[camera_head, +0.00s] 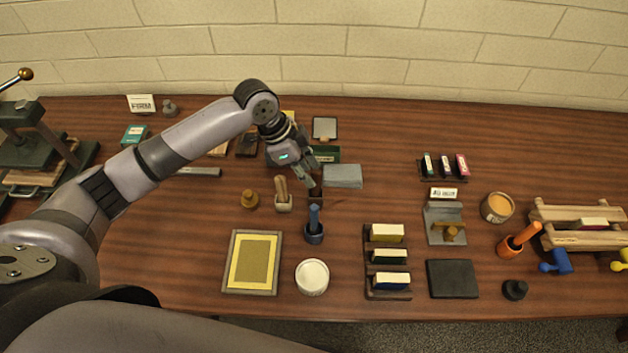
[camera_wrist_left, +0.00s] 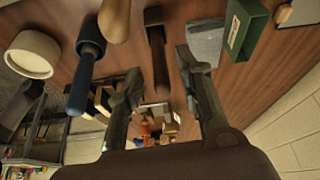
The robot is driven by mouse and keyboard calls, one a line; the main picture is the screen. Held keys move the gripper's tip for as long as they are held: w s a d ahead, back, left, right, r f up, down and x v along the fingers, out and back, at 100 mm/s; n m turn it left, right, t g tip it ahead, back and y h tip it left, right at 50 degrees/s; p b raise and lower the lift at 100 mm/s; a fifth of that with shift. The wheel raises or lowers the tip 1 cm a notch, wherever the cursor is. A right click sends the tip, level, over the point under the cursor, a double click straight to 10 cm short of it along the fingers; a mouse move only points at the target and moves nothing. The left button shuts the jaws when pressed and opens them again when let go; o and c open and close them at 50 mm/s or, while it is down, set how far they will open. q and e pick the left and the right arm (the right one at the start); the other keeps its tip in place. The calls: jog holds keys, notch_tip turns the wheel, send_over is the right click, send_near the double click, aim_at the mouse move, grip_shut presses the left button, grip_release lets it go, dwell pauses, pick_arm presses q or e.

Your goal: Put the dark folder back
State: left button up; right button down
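A dark brown stick-like tool (camera_wrist_left: 158,65), which looks like the dark folder, stands in a small dark holder (camera_wrist_left: 153,16) in the left wrist view. The dark holder (camera_head: 316,197) also shows in the head view, just below my left gripper (camera_head: 311,182); there the gripper mostly hides the tool. My left gripper (camera_wrist_left: 159,72) is open in the wrist view, its fingers on either side of the tool with gaps visible. My right gripper is in neither view.
A white tub (camera_head: 312,277) and yellow framed tray (camera_head: 252,262) sit nearer the front. Clear table lies right of the grey block.

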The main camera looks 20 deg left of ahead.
pick_arm(q)
jog(key=b+v, duration=0.1)
jog(key=v, duration=0.6)
jog(key=shift+s, duration=0.1)
